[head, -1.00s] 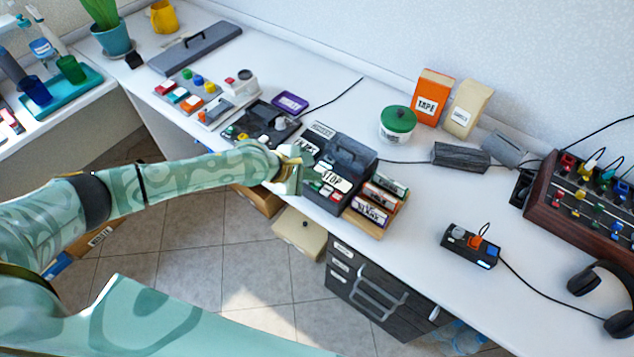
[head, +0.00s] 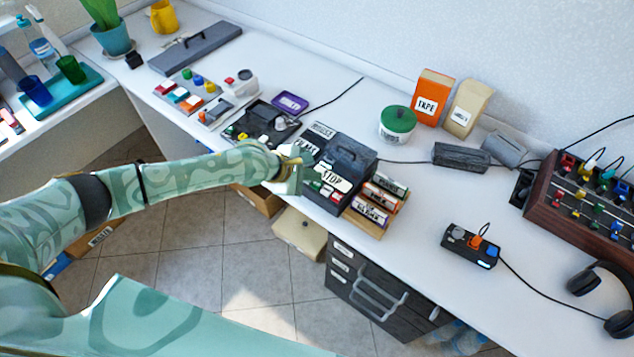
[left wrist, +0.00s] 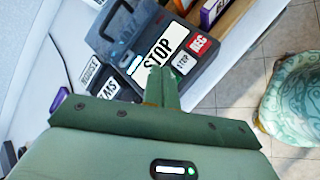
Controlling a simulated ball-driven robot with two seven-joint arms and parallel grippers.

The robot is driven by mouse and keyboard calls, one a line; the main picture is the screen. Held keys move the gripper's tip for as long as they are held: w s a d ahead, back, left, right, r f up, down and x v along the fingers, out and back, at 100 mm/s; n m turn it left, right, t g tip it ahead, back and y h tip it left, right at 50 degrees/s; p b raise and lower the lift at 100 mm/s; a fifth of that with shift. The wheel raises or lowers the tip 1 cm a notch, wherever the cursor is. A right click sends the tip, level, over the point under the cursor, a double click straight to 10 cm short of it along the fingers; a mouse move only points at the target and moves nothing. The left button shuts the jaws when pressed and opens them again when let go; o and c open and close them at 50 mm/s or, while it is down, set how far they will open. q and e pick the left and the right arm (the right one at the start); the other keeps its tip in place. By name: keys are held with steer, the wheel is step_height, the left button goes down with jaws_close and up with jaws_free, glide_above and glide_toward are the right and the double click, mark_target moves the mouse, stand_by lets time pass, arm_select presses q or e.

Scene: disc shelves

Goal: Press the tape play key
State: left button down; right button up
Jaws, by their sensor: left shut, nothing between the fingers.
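The dark tape recorder (head: 352,158) stands near the table's front edge in the head view, with a carry handle and a front row of small keys. A large white STOP label (head: 332,178) lies across it; it also shows in the left wrist view (left wrist: 158,48). That view shows a red REC key (left wrist: 198,45) and a small white STOP key (left wrist: 182,64). A label that seems to read PLAY (left wrist: 102,88) is partly covered. My left gripper (head: 299,163) is shut and empty at the recorder's left front. In the wrist view its fingertips (left wrist: 160,76) overlap the STOP label's lower edge; contact is unclear.
A rack of labelled tapes (head: 378,203) stands right of the recorder. A black device with knobs (head: 262,123) and a purple tray (head: 290,103) are to its left. A green-lidded tub (head: 397,124) is behind. The table is clear between the tapes and the power strip (head: 470,246).

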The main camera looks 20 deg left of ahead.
mark_target(312, 185)
arm_select(q)
steer(key=shift+f, duration=0.2)
steer(key=shift+f, duration=0.15)
steer(key=shift+f, duration=0.45)
stand_by(0.7)
steer(key=shift+r, duration=0.1)
steer(key=shift+r+p, duration=0.75)
steer(key=shift+p, duration=0.25)
steer(key=shift+r, duration=0.1)
step_height(312, 185, up, 5)
steer(key=p, duration=0.5)
